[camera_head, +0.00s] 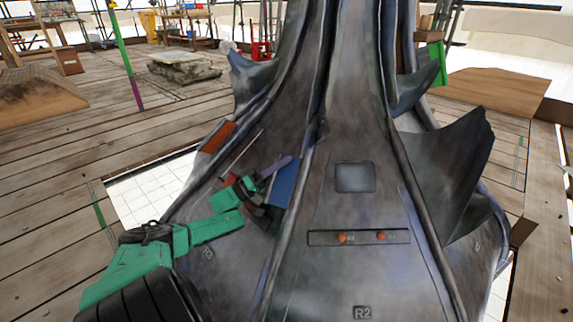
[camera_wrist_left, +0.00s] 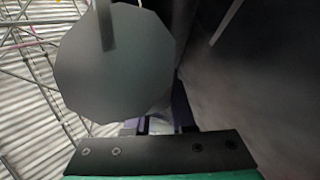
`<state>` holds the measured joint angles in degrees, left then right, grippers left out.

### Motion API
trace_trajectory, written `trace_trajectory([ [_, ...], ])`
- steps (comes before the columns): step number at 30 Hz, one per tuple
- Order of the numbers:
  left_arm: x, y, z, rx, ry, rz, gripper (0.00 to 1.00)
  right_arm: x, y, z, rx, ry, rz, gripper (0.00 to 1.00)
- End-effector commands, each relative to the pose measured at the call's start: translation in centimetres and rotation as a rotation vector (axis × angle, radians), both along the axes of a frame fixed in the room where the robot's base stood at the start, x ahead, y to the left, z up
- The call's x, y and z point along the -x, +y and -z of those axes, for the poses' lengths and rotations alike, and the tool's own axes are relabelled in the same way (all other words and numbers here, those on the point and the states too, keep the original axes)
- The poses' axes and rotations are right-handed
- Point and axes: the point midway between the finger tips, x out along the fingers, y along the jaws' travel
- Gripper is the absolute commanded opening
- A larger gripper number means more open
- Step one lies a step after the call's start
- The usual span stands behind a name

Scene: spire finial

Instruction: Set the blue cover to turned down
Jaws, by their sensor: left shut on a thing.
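The blue cover (camera_head: 284,184) is a flat blue panel on the left face of the dark metal spire, left of a raised rib. My left gripper (camera_head: 265,192) is at the cover's left edge and is shut on it; the exact contact is partly hidden. In the left wrist view the gripper's fingers (camera_wrist_left: 160,122) show beyond a dark bar, with a pale grey many-sided disc (camera_wrist_left: 117,62) close in front. The cover's hinge and exact tilt cannot be made out. My right gripper is not in view.
The spire (camera_head: 345,120) fills the middle, with curved fins such as the right one (camera_head: 447,170). A strip with two orange knobs (camera_head: 360,237) and a grey square plate (camera_head: 355,177) sit right of the cover. A plank deck (camera_head: 60,190) surrounds the spire.

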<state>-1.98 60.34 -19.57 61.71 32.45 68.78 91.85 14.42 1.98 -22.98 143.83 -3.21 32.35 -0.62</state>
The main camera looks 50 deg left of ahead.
Motion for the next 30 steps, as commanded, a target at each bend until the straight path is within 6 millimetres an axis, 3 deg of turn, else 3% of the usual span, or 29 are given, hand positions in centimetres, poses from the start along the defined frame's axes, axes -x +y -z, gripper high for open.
trace_trajectory([
  [23,0.25,0.38,0.43,0.017,0.002,0.006,0.0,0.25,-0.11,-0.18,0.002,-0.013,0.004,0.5],
  [24,0.25,0.37,0.43,0.016,0.002,0.007,0.38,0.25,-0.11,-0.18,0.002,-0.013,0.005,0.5],
  [25,0.26,0.36,0.42,0.016,0.001,0.007,0.49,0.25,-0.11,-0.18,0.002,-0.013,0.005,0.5],
  [30,0.28,0.35,0.31,0.017,-0.002,0.008,0.52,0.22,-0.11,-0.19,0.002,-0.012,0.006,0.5],
])
